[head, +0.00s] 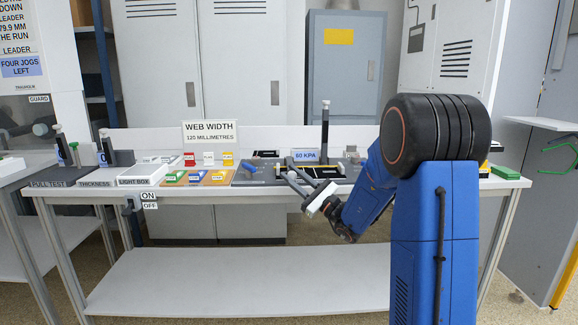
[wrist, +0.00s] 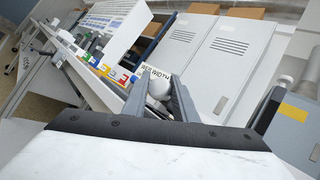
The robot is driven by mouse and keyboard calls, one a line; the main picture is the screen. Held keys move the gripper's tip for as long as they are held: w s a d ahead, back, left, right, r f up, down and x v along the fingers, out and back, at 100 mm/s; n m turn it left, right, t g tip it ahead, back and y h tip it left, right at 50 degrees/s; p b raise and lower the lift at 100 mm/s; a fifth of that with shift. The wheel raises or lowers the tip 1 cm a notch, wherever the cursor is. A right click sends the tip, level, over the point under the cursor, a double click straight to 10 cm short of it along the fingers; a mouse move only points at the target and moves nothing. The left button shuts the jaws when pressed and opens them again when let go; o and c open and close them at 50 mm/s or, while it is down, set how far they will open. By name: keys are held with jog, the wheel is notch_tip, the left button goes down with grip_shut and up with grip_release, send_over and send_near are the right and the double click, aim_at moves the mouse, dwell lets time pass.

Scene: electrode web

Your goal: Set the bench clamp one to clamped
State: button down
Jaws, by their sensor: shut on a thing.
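My gripper (head: 298,181) reaches in over the front edge of the bench, right of the middle, with its fingers pointing away from me and to the left. In the wrist view its two grey fingers (wrist: 161,82) are closed on a pale rounded knob (wrist: 159,91). I cannot tell for sure which part of a clamp this knob is; the fingers hide much of it. Behind the gripper a dark fixture with a tall black upright post (head: 325,128) stands on the bench. No label naming clamp one can be read.
A 60 KPA sign (head: 305,155) stands beside the post. A WEB WIDTH sign (head: 210,132), coloured blocks on a tan board (head: 218,178) and a white light box (head: 145,174) are to the left. Grey cabinets stand behind. The lower shelf (head: 240,280) is clear.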

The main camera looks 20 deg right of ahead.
jog(key=shift+a+f+n+y, duration=0.1)
jog(key=shift+f+n+y, duration=0.6)
jog(key=shift+f, duration=0.7)
jog(key=c, duration=1.5)
grip_release()
jog(key=shift+o, duration=0.2)
jog(key=shift+r, duration=0.1)
jog(key=v, duration=1.7)
jog(key=shift+s, duration=0.25)
jog(key=shift+r, duration=0.1)
